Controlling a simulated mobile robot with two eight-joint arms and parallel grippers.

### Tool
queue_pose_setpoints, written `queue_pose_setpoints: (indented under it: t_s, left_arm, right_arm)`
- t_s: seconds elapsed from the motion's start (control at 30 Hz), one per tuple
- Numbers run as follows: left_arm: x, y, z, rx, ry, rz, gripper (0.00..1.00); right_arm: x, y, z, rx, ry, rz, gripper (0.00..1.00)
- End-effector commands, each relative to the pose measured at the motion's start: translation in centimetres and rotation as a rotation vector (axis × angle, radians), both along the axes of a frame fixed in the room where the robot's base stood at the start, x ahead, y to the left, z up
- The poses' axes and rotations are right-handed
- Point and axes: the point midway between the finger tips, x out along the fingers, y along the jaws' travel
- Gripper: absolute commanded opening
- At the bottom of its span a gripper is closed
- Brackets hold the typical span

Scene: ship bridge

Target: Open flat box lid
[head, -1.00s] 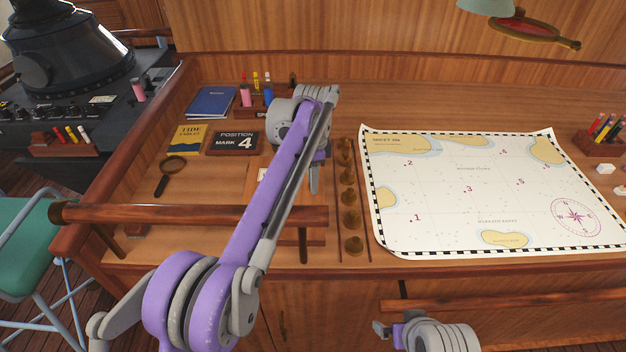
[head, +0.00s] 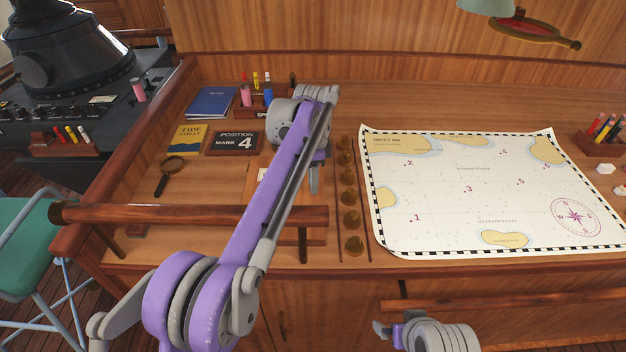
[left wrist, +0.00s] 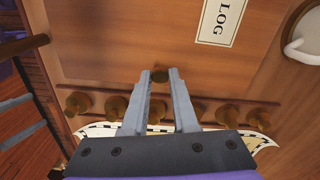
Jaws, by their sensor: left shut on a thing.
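The flat box has a brown wooden lid (left wrist: 115,48) with a white LOG label (left wrist: 222,20) in the left wrist view. The lid looks flat and closed. In the head view my left arm hides most of it; part of the label (head: 262,175) shows beside the arm. My left gripper (left wrist: 160,78) is shut on a small round brass knob (left wrist: 160,73) at the lid's edge. In the head view its finger (head: 314,180) points down at the box's right side.
A row of brass weights (head: 349,195) stands just right of the box, then a chart (head: 480,190). A wooden rail (head: 180,213) crosses in front. A magnifier (head: 172,165), tide book (head: 187,139) and Position Mark 4 plate (head: 233,143) lie left.

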Motion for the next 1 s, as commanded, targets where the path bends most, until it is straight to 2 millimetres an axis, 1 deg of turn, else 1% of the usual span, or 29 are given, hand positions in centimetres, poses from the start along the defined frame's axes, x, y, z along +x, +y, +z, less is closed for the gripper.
queue_pose_setpoints:
  t_s: [0.2, 0.37, 0.57, 0.8, 1.0]
  left_arm:
    - [0.0, 0.1, 0.2, -0.006, 0.000, 0.001, 0.00]
    - [0.0, 0.4, 1.1, -0.047, -0.001, 0.003, 0.00]
    - [0.1, 1.2, 3.4, -0.163, -0.002, 0.004, 0.00]
    - [0.1, 2.8, 6.4, -0.345, -0.004, 0.005, 0.00]
    - [0.1, 4.3, 8.4, -0.479, -0.004, 0.004, 0.00]
  right_arm:
    - [0.0, 0.0, 0.1, 0.000, -0.001, 0.000, 1.00]
    - [0.2, 0.0, 0.7, 0.000, -0.004, 0.000, 1.00]
    - [0.7, 0.0, 2.1, 0.000, -0.013, 0.000, 1.00]
    - [1.3, 0.0, 3.9, 0.000, -0.026, 0.000, 1.00]
    - [1.8, 0.0, 4.9, 0.000, -0.033, 0.000, 1.00]
